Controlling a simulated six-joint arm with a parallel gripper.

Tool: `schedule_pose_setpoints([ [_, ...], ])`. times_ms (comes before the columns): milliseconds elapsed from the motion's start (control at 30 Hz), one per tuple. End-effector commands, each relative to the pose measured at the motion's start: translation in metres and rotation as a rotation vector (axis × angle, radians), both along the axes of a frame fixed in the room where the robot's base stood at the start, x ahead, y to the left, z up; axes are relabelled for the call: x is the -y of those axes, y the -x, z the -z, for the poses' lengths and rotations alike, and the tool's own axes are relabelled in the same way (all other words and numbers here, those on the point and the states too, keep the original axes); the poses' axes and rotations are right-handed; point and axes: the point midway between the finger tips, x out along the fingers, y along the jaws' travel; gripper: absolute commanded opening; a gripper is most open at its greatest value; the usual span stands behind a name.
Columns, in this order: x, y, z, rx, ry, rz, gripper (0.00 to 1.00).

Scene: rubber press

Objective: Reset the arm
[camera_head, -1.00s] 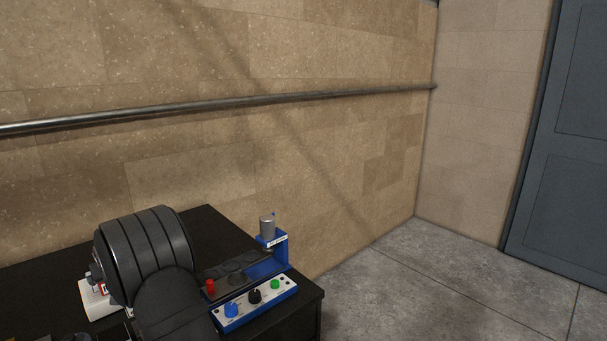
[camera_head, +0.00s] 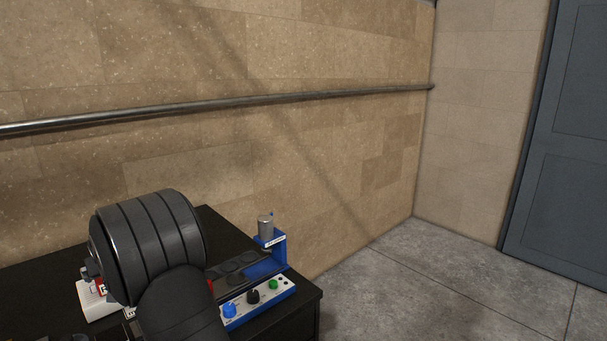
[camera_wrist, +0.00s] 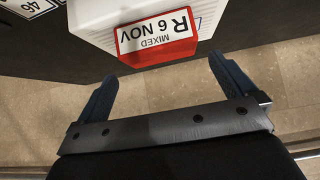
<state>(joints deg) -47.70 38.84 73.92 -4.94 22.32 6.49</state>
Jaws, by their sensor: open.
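My gripper (camera_wrist: 164,92) shows in the wrist view with its two blue fingers spread apart and nothing between them. Beyond the fingertips is a white box-like object (camera_wrist: 95,18) with a red part (camera_wrist: 158,52) labelled "MIXED R 6 NOV", upside down in the picture. It stands apart from the fingers. The press (camera_head: 268,250), blue with a grey cylinder on top, stands at the table's right end.
A control panel (camera_head: 258,300) with blue, black and green knobs sits at the front of the press. A white object (camera_head: 97,303) lies left of my arm on the black table (camera_head: 40,280). A metal rail (camera_head: 220,104) runs along the wall. The floor at right is clear.

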Motion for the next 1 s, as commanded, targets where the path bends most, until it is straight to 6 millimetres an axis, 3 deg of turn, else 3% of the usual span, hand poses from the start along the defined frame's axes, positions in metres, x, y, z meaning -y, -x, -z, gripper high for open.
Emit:
schedule_pose_setpoints([
  [367, 0.03, 0.031, -0.044, 0.002, -0.002, 0.0, 1.0],
  [433, 0.023, 0.022, -0.029, -0.003, 0.003, 0.0, 1.0],
  [1000, -0.023, -0.023, 0.034, 0.0, 0.0, 0.0, 1.0],
])
